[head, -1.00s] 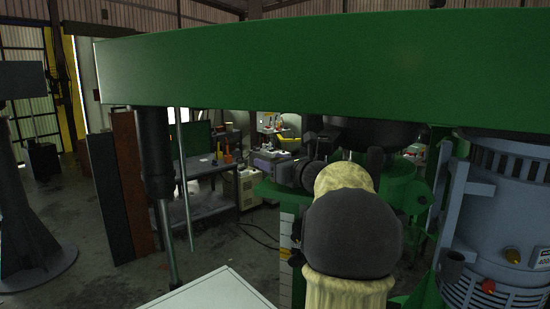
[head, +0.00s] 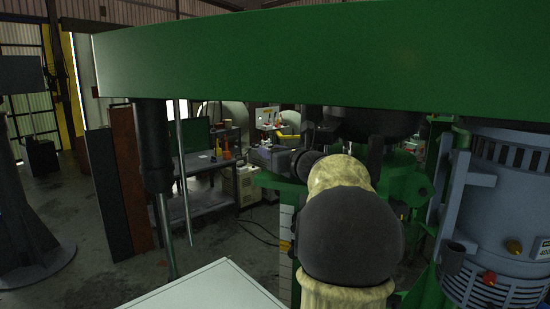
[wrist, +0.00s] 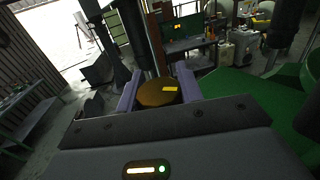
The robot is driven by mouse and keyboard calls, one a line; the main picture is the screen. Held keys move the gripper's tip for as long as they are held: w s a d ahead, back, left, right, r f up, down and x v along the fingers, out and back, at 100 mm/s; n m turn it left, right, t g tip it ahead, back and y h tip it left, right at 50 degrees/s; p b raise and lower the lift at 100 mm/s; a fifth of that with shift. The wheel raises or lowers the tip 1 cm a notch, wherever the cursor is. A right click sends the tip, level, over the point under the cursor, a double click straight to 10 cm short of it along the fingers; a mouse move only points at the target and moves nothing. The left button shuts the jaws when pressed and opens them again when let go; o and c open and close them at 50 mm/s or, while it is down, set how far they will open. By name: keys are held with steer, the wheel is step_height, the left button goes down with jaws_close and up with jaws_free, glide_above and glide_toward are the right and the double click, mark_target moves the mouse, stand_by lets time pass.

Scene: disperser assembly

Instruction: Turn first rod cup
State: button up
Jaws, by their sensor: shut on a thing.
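In the wrist view my gripper (wrist: 157,88) is shut on a round brown piece with a small yellow mark on top, which appears to be the rod cup (wrist: 151,96). One grey-purple finger is on each side of it. In the head view the gripper and the cup are hidden by my own arm and the green machine. A dark rod sleeve with a thin shaft (head: 152,150) hangs under the green beam (head: 300,60) at the left.
A grey motor housing (head: 505,200) stands at the right. A white surface (head: 215,290) is at the bottom front. A workbench with tools (head: 210,180) stands in the background, with open floor at the left. In the wrist view, a green machine part (wrist: 285,100) is at the right.

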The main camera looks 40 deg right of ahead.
steer(key=m+h+b, duration=0.1)
steer(key=h+b, duration=0.1)
steer(key=m+h+b, duration=0.1)
steer(key=h+b, duration=0.1)
steer(key=shift+d+f+m+g+b, duration=0.1)
steer(key=shift+f+m+g+b, duration=0.2)
steer(key=shift+f+b, duration=0.1)
steer(key=m+h+b, duration=0.1)
steer(key=m+g+h+b, duration=0.1)
steer(key=h+b, duration=0.1)
steer(key=h, duration=0.1)
steer(key=shift+s+d+r+m+g, duration=0.1)
steer(key=shift+d+r+m+g, duration=0.05)
steer(key=shift+d+m+g, duration=0.2)
steer(key=shift+r+m+g+h+b, duration=0.1)
steer(key=shift+m+g+h+b, duration=0.25)
steer(key=shift+m+h+b, duration=0.25)
steer(key=shift+s+d+m+g+h+b, duration=0.15)
steer(key=shift+m+g+h+b, duration=0.1)
steer(key=shift+g+h+b, duration=0.2)
